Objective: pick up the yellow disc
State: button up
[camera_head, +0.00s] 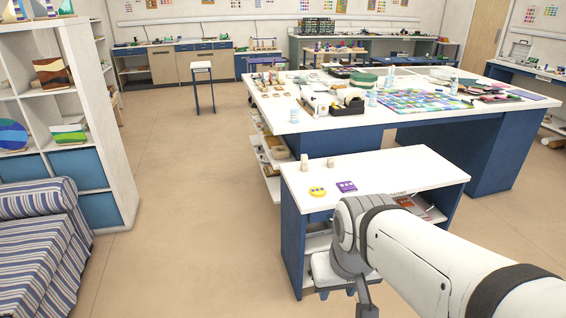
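The yellow disc (317,191) lies flat on the white top of the small blue table (412,165), near its left end. Dark marks show on its face. It lies clear of the things around it. My arm comes in from the lower right, in front of this table, and bends down at a grey joint. The end of my arm is low in the picture, below and in front of the table top, apart from the disc. The fingertips cannot be made out clearly, so whether my gripper is open or shut does not show. No held object can be seen.
A purple tile (346,187) lies just right of the disc. Two small tan pieces (304,162) (331,162) stand behind it. A large cluttered worktable (290,118) is behind. A shelf unit (105,125) and striped seat (40,240) are left; the floor between is clear.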

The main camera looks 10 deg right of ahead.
aim_at(316, 192)
jog(key=z, duration=0.15)
jog(key=i, duration=2)
jog(key=z, duration=0.65)
jog(key=k, duration=0.7)
jog(key=z, duration=0.2)
jog(key=i, duration=0.75)
jog(key=u, duration=0.05)
